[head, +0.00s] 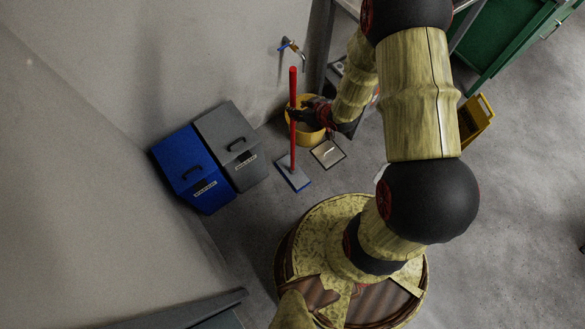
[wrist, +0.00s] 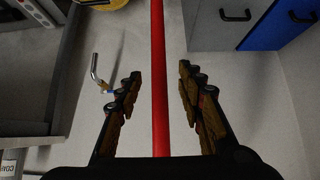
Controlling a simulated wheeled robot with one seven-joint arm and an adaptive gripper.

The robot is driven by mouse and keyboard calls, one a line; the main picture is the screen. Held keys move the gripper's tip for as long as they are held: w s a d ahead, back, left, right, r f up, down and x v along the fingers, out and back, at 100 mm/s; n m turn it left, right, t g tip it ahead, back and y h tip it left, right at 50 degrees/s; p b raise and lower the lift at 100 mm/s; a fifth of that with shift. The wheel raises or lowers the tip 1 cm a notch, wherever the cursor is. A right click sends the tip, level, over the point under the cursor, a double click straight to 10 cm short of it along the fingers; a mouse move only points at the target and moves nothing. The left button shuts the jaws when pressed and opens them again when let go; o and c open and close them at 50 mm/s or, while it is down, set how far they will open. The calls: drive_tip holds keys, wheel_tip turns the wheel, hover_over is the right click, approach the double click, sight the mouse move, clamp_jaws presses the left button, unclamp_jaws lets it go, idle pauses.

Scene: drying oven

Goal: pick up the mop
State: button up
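The mop (head: 292,147) stands upright near the wall, with a red handle and a flat blue-grey head on the floor. Its red handle also shows in the wrist view (wrist: 158,45), running top to bottom through the middle. My gripper (wrist: 161,73) is open, with one finger on each side of the handle and a visible gap to both. In the head view my gripper (head: 297,112) is at the handle's middle height, coming from the right. The fingertips are small and dark there, so contact cannot be told in that view.
A blue bin (head: 192,172) and a grey bin (head: 230,148) stand left of the mop. A yellow bucket (head: 313,137) is behind my gripper, below a wall tap (head: 292,48). A floor drain (head: 328,153) lies right of the mop head. A yellow object (head: 477,122) stands farther right.

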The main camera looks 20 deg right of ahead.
sight(293, 106)
drive_tip(key=b+x, duration=0.2)
drive_tip(key=x, duration=0.3)
drive_tip(key=shift+w+f, duration=0.25)
drive_tip(key=shift+f, duration=0.05)
drive_tip(key=shift+c, duration=1.3)
clamp_jaws()
drive_tip(key=shift+w+r, duration=0.1)
